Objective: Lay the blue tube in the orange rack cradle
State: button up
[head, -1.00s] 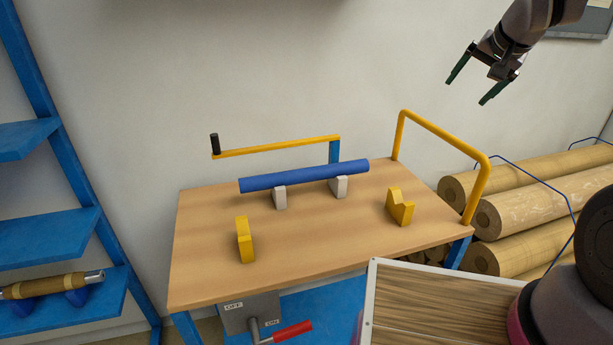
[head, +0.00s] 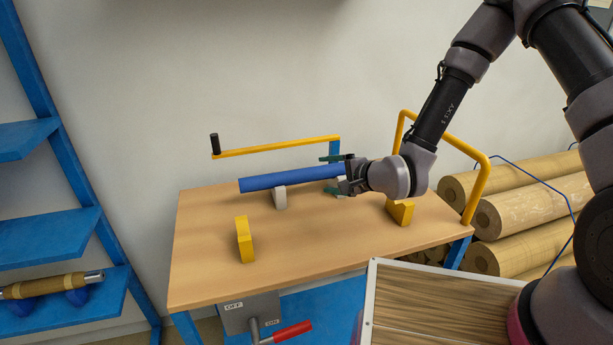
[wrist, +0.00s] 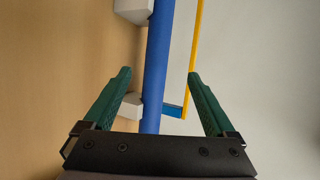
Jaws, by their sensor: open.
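The blue tube (head: 285,180) lies across two pale grey supports (head: 280,197) toward the back of the wooden table (head: 310,235). It also shows in the wrist view (wrist: 157,60), running lengthwise between my fingers. My gripper (head: 332,173) is open at the tube's right end and hides that end in the head view. In the wrist view the fingers (wrist: 160,75) stand on either side of the tube, apart from it. Two yellow-orange notched blocks stand on the table, one at front left (head: 244,240) and one at right (head: 401,212), partly behind my wrist. Both are empty. No other orange cradle shows.
A yellow crank bar (head: 275,147) with a black knob runs behind the tube. A yellow rail (head: 480,190) edges the table's right side. Blue shelves (head: 60,235) stand at left, and large rolls (head: 520,210) lie at right. The table's front middle is clear.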

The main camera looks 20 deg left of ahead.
aim_at(305, 176)
jog(key=x, duration=0.6)
jog(key=shift+s+a+f, duration=0.15)
jog(key=shift+s+a, duration=0.15)
jog(key=x, duration=0.4)
jog(key=shift+w+a+f, duration=0.25)
jog(key=shift+w, duration=0.05)
grip_shut()
